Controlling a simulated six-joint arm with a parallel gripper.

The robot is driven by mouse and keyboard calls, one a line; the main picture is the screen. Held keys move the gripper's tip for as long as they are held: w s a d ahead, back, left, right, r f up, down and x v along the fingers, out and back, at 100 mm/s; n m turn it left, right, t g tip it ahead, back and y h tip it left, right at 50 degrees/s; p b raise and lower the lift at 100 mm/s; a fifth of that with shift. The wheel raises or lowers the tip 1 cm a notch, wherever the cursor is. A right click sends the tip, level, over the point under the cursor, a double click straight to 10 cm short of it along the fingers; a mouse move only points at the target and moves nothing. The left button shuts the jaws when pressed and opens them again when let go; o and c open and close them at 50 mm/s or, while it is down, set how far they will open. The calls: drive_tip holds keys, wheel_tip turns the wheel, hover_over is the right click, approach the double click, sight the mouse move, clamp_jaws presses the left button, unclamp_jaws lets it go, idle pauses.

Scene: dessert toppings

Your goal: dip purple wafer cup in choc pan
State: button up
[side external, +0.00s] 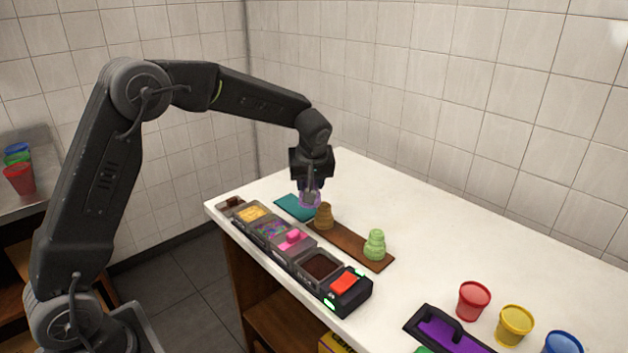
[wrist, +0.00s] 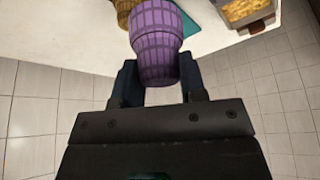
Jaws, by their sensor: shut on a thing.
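The purple wafer cup (wrist: 157,40) is between the two fingers of my gripper (wrist: 158,78), which is shut on it. In the side view, my gripper (side external: 311,188) holds the purple cup (side external: 309,200) above the counter, near the teal mat (side external: 292,206) and behind the row of topping pans. A pan with dark brown contents (side external: 320,265) sits near the right end of the row. Another pan with brown contents (side external: 231,203) is at the far left end. I cannot tell for certain which is the choc pan.
A brown wafer cup (side external: 324,216) and a green one (side external: 375,245) stand on a wooden board (side external: 349,243). Pans of yellow (side external: 251,213), multicoloured (side external: 271,229) and pink (side external: 293,240) toppings lie between the brown ones. A red-topped box (side external: 345,286) ends the row.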

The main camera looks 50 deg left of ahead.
drive_tip(key=s+d+f, duration=0.2)
drive_tip(key=s+d, duration=0.6)
drive_tip(key=d, duration=0.4)
drive_tip(key=shift+w+a+f, duration=0.1)
drive_tip(key=shift+f, duration=1.25)
drive_tip(key=shift+w+a+f, duration=0.1)
drive_tip(key=shift+f, duration=1.2)
drive_tip(key=shift+f, duration=0.3)
drive_tip(key=shift+f, duration=0.35)
drive_tip(key=shift+f, duration=0.45)
drive_tip(key=shift+r, duration=0.15)
drive_tip(key=shift+r, duration=1.9)
